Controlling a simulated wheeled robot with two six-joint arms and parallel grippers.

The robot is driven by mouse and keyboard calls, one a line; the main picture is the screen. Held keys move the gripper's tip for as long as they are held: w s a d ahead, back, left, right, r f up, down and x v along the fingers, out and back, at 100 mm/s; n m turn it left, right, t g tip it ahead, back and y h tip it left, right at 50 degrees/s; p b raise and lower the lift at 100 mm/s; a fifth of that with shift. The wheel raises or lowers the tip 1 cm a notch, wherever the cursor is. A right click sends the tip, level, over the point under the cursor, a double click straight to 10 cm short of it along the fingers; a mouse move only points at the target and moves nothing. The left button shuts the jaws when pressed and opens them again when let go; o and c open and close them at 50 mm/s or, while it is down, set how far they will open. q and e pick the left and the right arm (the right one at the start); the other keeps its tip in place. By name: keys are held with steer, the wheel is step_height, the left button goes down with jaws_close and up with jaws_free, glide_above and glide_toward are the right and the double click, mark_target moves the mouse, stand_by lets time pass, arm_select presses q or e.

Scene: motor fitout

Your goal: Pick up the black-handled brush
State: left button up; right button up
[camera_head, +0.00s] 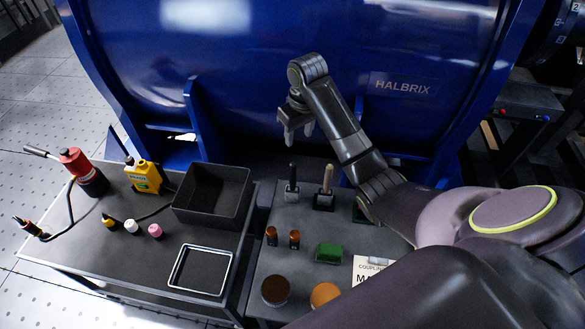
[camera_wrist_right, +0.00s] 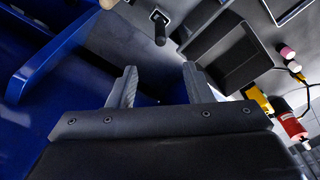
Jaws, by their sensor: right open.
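The black-handled brush (camera_head: 291,182) stands upright, handle up, near the back left of the right-hand dark worktop. In the right wrist view a black handle (camera_wrist_right: 159,28), apparently this brush, shows beyond the fingertips, near the top middle. My right gripper (camera_head: 297,134) is open and empty. It hangs above and behind the brush, in front of the blue housing, apart from the brush. Its two spread fingers also show in the right wrist view (camera_wrist_right: 160,82). My left gripper is not in view.
A wooden-handled brush (camera_head: 327,182) stands just right of it. A black bin (camera_head: 213,194) stands to the left. The blue motor housing (camera_head: 270,100) rises behind.

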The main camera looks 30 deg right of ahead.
mark_target(293, 164)
steer(key=f, duration=0.4)
steer(key=w+f, duration=0.1)
steer(key=f, duration=0.6)
steer(key=shift+w+f, duration=0.25)
steer(key=shift+f, duration=0.1)
steer(key=shift+w+a+f+p, duration=0.1)
steer(key=shift+w+f, duration=0.1)
steer(key=shift+f, duration=0.7)
steer(key=shift+w+a+f+p, duration=0.1)
steer(key=shift+w+f, duration=0.05)
steer(key=shift+f, duration=0.75)
steer(key=shift+w+f+p, duration=0.1)
steer(key=shift+w+f, duration=0.1)
steer(key=shift+f, duration=0.7)
jaws_close()
